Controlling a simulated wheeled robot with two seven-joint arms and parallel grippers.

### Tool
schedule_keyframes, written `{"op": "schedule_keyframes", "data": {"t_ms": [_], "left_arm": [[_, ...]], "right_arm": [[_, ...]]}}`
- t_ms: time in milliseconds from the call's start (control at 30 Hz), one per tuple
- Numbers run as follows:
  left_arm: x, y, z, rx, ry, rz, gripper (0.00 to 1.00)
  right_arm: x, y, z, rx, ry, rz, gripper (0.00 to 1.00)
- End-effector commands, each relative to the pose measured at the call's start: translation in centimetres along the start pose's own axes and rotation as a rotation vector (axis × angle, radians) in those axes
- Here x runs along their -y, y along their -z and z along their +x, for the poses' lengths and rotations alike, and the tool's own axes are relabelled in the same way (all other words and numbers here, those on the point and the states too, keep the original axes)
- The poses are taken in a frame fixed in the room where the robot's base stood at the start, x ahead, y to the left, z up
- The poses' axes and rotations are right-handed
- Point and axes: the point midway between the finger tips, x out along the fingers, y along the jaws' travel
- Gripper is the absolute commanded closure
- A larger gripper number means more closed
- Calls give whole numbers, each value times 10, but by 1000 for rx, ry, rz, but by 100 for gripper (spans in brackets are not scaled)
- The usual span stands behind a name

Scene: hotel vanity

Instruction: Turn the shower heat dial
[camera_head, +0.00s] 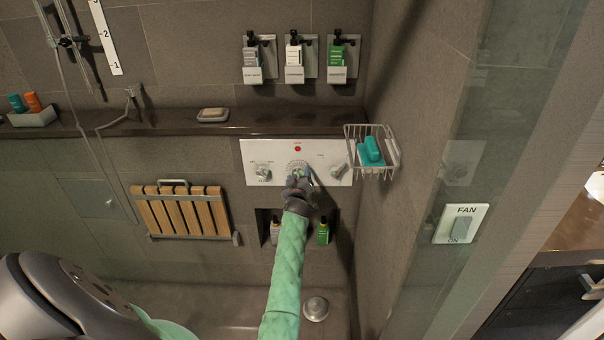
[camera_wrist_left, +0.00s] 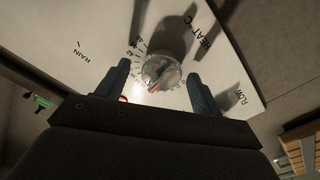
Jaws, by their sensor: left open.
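The heat dial (camera_wrist_left: 162,72) is a round clear-and-metal knob with a red mark, on a white panel (camera_head: 245,150) set in the shower wall. In the left wrist view the panel reads "HEAT °C", with a number scale around the dial. My left gripper (camera_head: 298,178) is in front of the dial and partly hides it in the head view. In the left wrist view its two dark fingers (camera_wrist_left: 160,84) are open, one on each side of the dial, with a visible gap to it on both sides. My right gripper is in neither view.
A knob (camera_head: 263,172) sits left of the dial and a lever knob (camera_head: 338,171) right of it. A wire basket (camera_head: 389,133) with teal items juts out at the right. A dark ledge (camera_head: 160,127) runs above. Bottles (camera_head: 323,231) stand in a niche below.

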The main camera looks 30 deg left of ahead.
Motion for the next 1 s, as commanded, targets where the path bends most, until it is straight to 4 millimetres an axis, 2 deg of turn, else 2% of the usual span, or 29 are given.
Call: {"op": "schedule_keyframes", "data": {"t_ms": [200, 367, 600, 1000], "left_arm": [[1, -1, 5, 1, 0, 0, 34], [1, 0, 5, 1, 0, 0, 34], [0, 0, 5, 0, 0, 0, 78], [0, -1, 5, -1, -2, 63, 78]], "right_arm": [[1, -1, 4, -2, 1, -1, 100], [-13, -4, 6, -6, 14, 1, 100], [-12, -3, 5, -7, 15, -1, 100], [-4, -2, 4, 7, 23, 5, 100]]}}
